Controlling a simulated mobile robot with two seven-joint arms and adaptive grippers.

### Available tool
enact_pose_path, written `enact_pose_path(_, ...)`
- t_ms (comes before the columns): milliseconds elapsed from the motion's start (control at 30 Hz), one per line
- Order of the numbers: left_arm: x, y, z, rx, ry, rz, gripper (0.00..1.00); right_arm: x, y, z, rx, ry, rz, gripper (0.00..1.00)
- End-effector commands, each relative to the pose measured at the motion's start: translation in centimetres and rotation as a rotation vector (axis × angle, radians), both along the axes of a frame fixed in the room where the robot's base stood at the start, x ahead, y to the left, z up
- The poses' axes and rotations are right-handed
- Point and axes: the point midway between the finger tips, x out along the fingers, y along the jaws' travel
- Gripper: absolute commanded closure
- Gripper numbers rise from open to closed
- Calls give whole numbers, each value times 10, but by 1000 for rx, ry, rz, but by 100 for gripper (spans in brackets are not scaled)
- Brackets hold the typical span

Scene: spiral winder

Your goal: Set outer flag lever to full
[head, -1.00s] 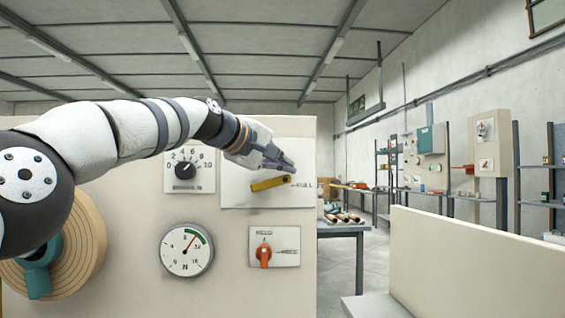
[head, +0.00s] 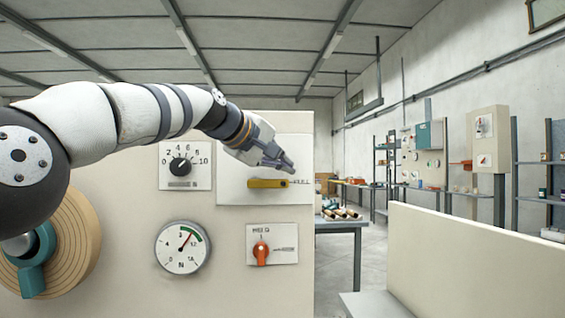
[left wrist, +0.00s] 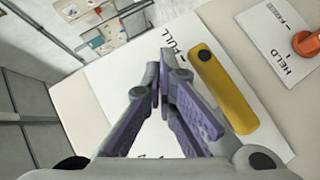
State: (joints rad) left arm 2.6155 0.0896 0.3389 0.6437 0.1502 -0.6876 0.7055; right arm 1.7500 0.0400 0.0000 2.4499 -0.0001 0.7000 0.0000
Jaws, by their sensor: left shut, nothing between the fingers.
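The yellow flag lever (head: 268,184) sits on a white plate (head: 234,195) at the upper right of the cream panel. It lies level, its right end toward the FULL label (head: 301,183). My left gripper (head: 290,168) is shut and empty, just above the lever's right end. In the left wrist view the shut fingertips (left wrist: 160,62) are beside the yellow lever (left wrist: 222,88), with the FULL mark (left wrist: 174,43) near its end. Whether a finger touches the lever I cannot tell. My left forearm hides the plate's upper left part. My right gripper is not seen.
The panel also carries a numbered dial (head: 180,167), a round N gauge (head: 183,248), an orange selector (head: 261,251) and a teal handle (head: 33,270) on a round disc. A low cream wall (head: 470,262) stands right. Free room lies right of the panel.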

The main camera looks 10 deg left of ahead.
Motion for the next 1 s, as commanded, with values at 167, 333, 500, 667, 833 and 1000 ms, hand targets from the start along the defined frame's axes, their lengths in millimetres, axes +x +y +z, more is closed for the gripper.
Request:
enact_pose_path(167, 0, 0, 0, 0, 0, 0, 100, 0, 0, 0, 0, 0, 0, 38)
enact_pose_path(333, -6, 3, 3, -1, -1, 1, 100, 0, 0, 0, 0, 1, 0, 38)
enact_pose_path(500, -32, 15, 15, 0, -2, 0, 100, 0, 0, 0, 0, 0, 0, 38)
enact_pose_path(667, -54, 25, 24, -1, -2, 0, 100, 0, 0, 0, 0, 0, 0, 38)
enact_pose_path(833, -63, 29, 27, 0, 0, 0, 100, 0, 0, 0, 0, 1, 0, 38)
enact_pose_path(1000, -64, 29, 27, 1, 1, 0, 100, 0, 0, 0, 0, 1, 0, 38)
